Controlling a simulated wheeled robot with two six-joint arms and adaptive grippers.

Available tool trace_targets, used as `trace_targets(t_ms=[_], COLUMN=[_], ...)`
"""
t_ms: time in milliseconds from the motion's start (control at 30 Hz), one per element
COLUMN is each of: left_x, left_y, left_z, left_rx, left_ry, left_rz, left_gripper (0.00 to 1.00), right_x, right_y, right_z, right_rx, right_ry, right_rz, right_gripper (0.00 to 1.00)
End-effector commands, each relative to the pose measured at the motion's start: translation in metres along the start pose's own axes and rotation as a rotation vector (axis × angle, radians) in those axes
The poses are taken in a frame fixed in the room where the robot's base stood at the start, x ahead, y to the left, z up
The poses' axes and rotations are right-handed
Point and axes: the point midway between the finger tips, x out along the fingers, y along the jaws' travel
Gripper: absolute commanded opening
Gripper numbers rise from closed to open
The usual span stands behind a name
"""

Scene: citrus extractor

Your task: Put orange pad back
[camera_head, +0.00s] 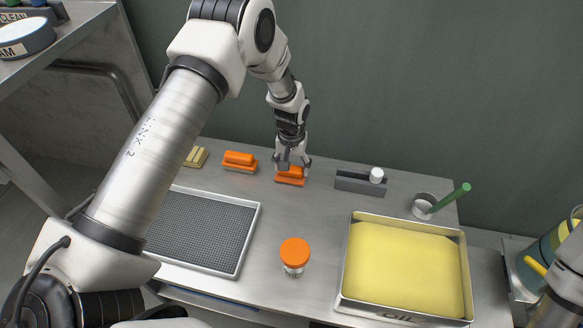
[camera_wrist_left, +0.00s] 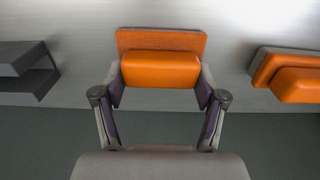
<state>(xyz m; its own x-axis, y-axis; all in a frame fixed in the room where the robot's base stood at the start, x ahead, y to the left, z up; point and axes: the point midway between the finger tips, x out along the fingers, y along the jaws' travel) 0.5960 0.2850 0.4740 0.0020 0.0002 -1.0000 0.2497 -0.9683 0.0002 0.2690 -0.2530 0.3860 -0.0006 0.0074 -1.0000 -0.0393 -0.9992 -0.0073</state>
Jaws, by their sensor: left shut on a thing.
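An orange pad (camera_head: 290,177) with a raised block on top is at the back of the steel table, under my left gripper (camera_head: 291,164). In the left wrist view the pad's block (camera_wrist_left: 160,70) sits between the two fingers of the left gripper (camera_wrist_left: 160,97), which is shut on it. I cannot tell whether the pad touches the table. A second orange pad (camera_head: 240,161) lies to its left on the table; it also shows in the left wrist view (camera_wrist_left: 290,75) at the right. My right gripper is not in view.
A grey slotted block (camera_head: 352,184) with a white knob stands right of the held pad. A mesh tray (camera_head: 204,232), an orange-lidded jar (camera_head: 294,257) and a yellow-filled oil tray (camera_head: 343,275) take the front. A cup (camera_head: 423,206) holds a green stick. Yellow pieces (camera_head: 196,156) lie far left.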

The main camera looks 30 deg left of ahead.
Motion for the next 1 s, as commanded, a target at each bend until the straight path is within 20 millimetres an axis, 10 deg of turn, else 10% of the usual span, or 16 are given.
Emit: trace_targets(t_ms=[167,200,267,667,1000], left_x=[0.003,0.003,0.003,-0.004,-0.086], left_y=[0.0,0.0,0.0,0.0,0.0], left_z=[0.0,0.0,0.0,0.0,-0.001], left_rx=[0.0,0.0,0.0,0.0,-0.001], left_ry=[-0.001,0.0,0.0,0.001,0.003], left_rz=[0.0,0.0,0.0,0.0,0.001], left_gripper=[0.43,0.82,0.96,0.96,0.96], right_x=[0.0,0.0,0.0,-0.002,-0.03], right_y=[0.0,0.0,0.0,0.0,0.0], right_z=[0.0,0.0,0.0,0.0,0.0], right_rx=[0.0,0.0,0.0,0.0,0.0], right_ry=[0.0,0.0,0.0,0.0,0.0], right_rz=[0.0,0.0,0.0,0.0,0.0], right_gripper=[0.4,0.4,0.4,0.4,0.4])
